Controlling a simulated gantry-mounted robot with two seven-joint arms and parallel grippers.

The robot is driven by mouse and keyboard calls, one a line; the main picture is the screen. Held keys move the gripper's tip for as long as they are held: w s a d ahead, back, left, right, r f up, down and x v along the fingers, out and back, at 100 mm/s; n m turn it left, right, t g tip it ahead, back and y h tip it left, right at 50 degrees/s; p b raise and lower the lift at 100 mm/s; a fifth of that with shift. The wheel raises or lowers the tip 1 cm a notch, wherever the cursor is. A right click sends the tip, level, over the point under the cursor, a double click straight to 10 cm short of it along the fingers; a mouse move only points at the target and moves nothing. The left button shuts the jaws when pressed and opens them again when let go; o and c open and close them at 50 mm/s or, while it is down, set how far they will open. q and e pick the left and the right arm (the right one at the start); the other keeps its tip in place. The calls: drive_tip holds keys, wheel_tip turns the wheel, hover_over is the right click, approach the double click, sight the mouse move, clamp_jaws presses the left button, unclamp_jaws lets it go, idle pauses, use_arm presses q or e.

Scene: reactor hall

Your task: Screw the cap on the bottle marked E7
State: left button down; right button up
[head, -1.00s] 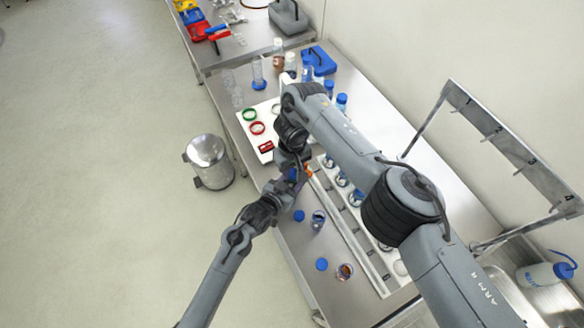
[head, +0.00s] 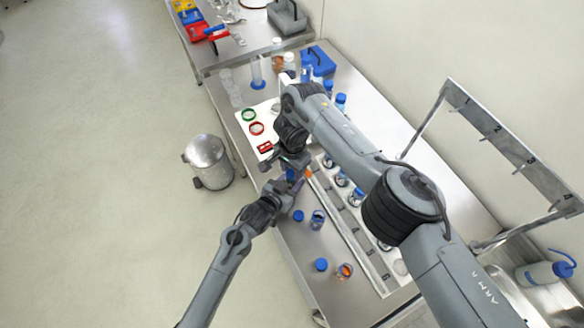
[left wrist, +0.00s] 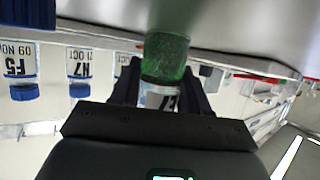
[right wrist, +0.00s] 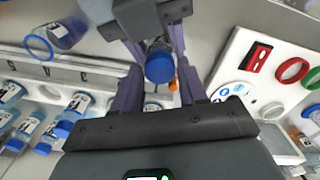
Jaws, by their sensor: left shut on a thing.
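My left gripper (head: 284,190) is shut on a bottle (left wrist: 165,60) with green in its lower part. Its white label (left wrist: 160,97) shows part of a 7; the rest is hidden by the fingers. A blue cap (right wrist: 158,65) sits at the top of what my left gripper holds, seen top-on in the right wrist view. My right gripper (right wrist: 158,60) has its fingers on both sides of the cap, seemingly with small gaps. In the head view my right gripper (head: 296,162) is just above the left one. How far the cap is threaded cannot be seen.
A numbered rack (head: 350,236) with several blue-capped bottles runs along the bench. Loose blue caps (head: 321,264) and open bottles (head: 318,220) lie or stand on its near side. A white board (head: 247,128) with coloured rings is further back.

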drive_tip(key=shift+o, duration=1.4)
drive_tip(key=shift+a, duration=0.1)
drive_tip(key=shift+c, duration=0.3)
drive_tip(key=shift+w+a+r, duration=0.15)
drive_tip(key=shift+a+r, duration=0.1)
drive_tip(key=shift+r, duration=0.05)
drive_tip(key=w+a+r+n+t+y, duration=0.1)
drive_tip(key=w+a+r+n+t, duration=0.2)
drive_tip(key=a, duration=0.4)
drive_tip(key=w+a+r+n+t+y, duration=0.1)
drive_tip(key=w+a+r+n+t, duration=0.15)
drive_tip(key=a, duration=0.45)
drive_tip(key=s+d+n+g, duration=0.1)
drive_tip(key=d, duration=0.3)
drive_tip(key=s+d+r+n+g+h, duration=0.1)
drive_tip(key=s+d+g, duration=0.1)
drive_tip(key=d, duration=0.3)
drive_tip(key=s+d+n+g+h, duration=0.1)
drive_tip(key=s+d+g, duration=0.1)
drive_tip(key=d, duration=0.2)
drive_tip(key=shift+d+r, duration=0.35)
drive_tip(key=shift+r, duration=0.05)
drive_tip(key=shift+s+d+f+n+g, duration=0.1)
drive_tip(key=shift+s+d+n+g, duration=0.15)
drive_tip(key=shift+s+d, duration=0.2)
